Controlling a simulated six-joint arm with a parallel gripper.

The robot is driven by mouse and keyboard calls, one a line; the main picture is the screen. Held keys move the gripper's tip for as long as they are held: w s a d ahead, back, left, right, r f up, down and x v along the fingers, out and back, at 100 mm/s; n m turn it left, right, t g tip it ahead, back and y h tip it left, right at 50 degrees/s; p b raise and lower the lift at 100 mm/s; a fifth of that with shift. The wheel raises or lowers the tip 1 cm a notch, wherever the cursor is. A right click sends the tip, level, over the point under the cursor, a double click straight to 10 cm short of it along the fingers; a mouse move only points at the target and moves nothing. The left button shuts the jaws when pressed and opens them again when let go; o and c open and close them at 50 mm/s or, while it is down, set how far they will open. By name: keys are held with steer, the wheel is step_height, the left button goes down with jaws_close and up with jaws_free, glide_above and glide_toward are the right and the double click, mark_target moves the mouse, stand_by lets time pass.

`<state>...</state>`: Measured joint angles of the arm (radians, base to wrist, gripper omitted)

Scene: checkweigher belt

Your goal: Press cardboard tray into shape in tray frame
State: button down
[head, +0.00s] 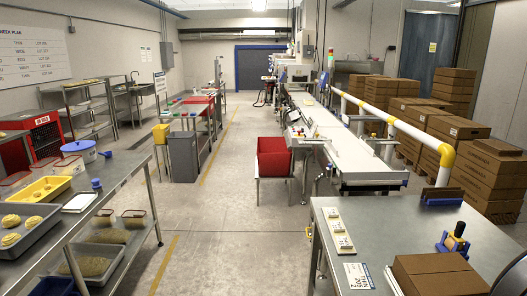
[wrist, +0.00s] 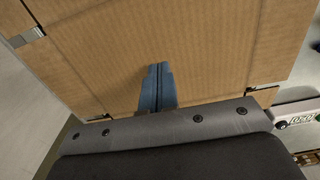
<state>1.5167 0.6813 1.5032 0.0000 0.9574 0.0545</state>
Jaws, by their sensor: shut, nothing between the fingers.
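In the wrist view a large brown cardboard sheet (wrist: 215,45), taken to be the cardboard tray, fills most of the picture, with crease lines and separate flap edges. Metal clip-like pieces (wrist: 27,37) sit at its upper left edge and lower left; they may belong to the tray frame, the rest of which is hidden. My gripper (wrist: 159,68) is shut and empty, its blue fingers pointing at the cardboard near the middle. I cannot tell whether the fingertips touch it. My gripper does not clearly show in the head view.
In the head view a steel table (head: 375,225) at lower right carries a brown carton (head: 438,272), a blue and yellow tool (head: 455,240) and small labelled blocks (head: 339,229). A conveyor (head: 350,155) stands behind, beside a yellow-white rail (head: 400,125) and stacked cartons (head: 490,175).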

steer(key=shift+f, duration=2.25)
step_height(320, 180, up, 11)
stand_by(0.3)
steer(key=shift+f, duration=0.1)
step_height(320, 180, down, 11)
steer(key=shift+r, duration=0.25)
stand_by(0.5)
steer(key=shift+r, duration=0.1)
